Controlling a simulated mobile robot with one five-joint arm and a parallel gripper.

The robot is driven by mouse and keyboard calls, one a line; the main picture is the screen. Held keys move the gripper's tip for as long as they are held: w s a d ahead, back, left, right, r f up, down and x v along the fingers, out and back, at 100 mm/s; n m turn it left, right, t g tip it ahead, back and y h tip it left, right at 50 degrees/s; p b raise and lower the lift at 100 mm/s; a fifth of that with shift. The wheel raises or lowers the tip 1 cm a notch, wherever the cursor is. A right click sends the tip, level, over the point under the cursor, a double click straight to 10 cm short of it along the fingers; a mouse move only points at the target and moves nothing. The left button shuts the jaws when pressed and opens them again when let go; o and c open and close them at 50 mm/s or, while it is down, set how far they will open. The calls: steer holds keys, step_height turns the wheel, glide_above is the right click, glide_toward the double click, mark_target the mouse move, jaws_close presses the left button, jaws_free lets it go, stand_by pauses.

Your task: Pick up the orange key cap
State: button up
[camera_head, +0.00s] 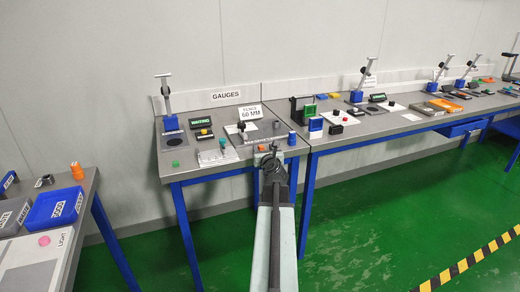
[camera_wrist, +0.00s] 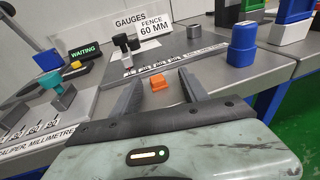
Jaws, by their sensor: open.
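The orange key cap (camera_wrist: 157,82) is a small stepped block on the grey bench top in the wrist view. It lies beyond and between the two dark fingers of my gripper (camera_wrist: 160,77), which are open and empty. No contact shows, and I cannot tell how far the fingertips are above the bench. In the head view the key cap (camera_head: 262,148) is a small orange spot at the front edge of the middle bench, just past the end of my gripper (camera_head: 271,153).
A blue capped cylinder (camera_wrist: 243,44) stands right of the key cap. A teal-topped block (camera_wrist: 61,91) is at the left. A blue bin (camera_head: 55,207) sits on the left bench.

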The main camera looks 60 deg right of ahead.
steer(key=shift+w+f, duration=0.1)
steer(key=shift+w, duration=0.4)
steer(key=shift+a, duration=0.1)
steer(key=shift+s, duration=0.1)
jaws_close()
step_height(320, 180, up, 19)
steer(key=p, duration=1.9)
step_height(320, 180, down, 9)
steer(key=b, duration=0.9)
